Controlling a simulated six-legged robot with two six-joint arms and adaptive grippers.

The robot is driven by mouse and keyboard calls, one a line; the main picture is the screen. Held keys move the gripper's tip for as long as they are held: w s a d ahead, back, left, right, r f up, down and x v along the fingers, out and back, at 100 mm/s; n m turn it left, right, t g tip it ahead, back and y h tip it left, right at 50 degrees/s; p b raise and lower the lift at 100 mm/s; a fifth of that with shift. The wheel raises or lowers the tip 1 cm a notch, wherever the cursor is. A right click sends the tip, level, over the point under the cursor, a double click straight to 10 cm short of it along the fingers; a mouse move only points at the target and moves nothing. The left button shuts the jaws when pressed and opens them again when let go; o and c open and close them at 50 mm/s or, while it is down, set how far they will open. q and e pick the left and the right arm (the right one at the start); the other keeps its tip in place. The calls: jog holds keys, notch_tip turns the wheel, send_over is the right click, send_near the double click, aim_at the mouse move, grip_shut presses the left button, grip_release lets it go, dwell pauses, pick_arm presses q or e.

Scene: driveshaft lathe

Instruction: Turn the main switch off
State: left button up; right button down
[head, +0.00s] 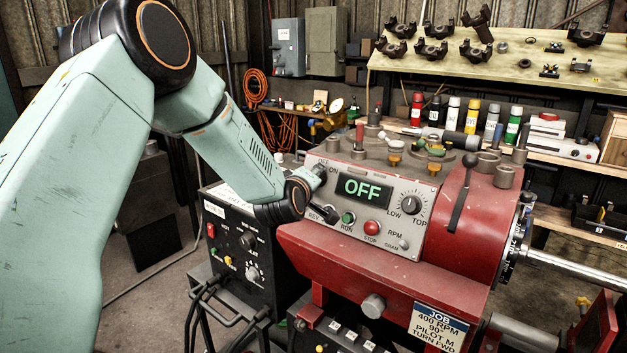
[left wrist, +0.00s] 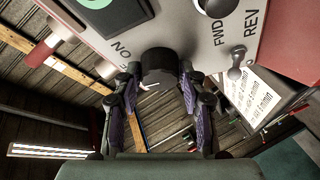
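The main switch is a dark round knob (left wrist: 158,66) beside the ON mark, clear in the left wrist view. A white mark shows on its lower left edge. My left gripper (left wrist: 159,82) has its two fingers on either side of the knob. I cannot tell if the fingertips touch it. In the head view my left gripper (head: 318,192) is at the left end of the control panel (head: 388,228), and my wrist partly hides the switch area. My right gripper is not in view.
A FWD/REV lever (left wrist: 236,70) is close to the right of my fingers in the wrist view. The panel also has a green RUN button (head: 348,217), a red STOP button (head: 372,228) and a speed dial (head: 411,204). A black control box (head: 240,245) stands left of the lathe.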

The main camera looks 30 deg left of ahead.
pick_arm(q)
jog(key=o, duration=0.4)
jog(key=shift+s, duration=0.1)
jog(key=v, duration=1.2)
jog(key=shift+r, duration=0.1)
